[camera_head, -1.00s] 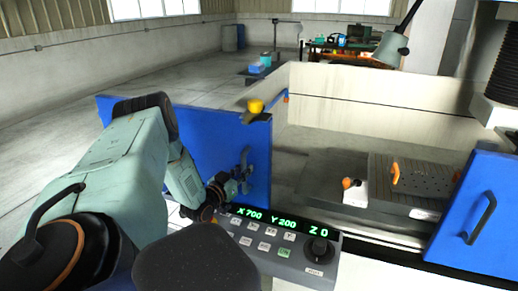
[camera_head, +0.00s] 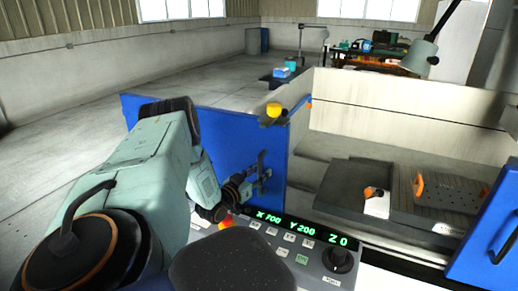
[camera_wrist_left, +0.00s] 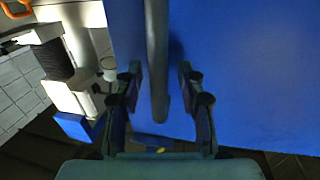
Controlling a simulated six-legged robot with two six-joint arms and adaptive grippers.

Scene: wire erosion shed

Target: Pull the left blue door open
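The left blue door (camera_head: 225,150) stands swung out at an angle, and the machine's interior shows to its right in the head view. Its dark bar handle is mostly hidden by my gripper there. My left gripper (camera_head: 262,172) is at the door's face near its right edge. In the left wrist view the handle (camera_wrist_left: 157,60) runs between the two fingers of my left gripper (camera_wrist_left: 158,82), with a visible gap on each side. The fingers are apart, and the blue door panel (camera_wrist_left: 250,80) lies behind them. My right gripper is not in view.
A control panel (camera_head: 290,250) with green digits sits below the door. The right blue door (camera_head: 480,245) with its dark handle is at the far right. Open floor (camera_head: 190,75) lies behind the left door.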

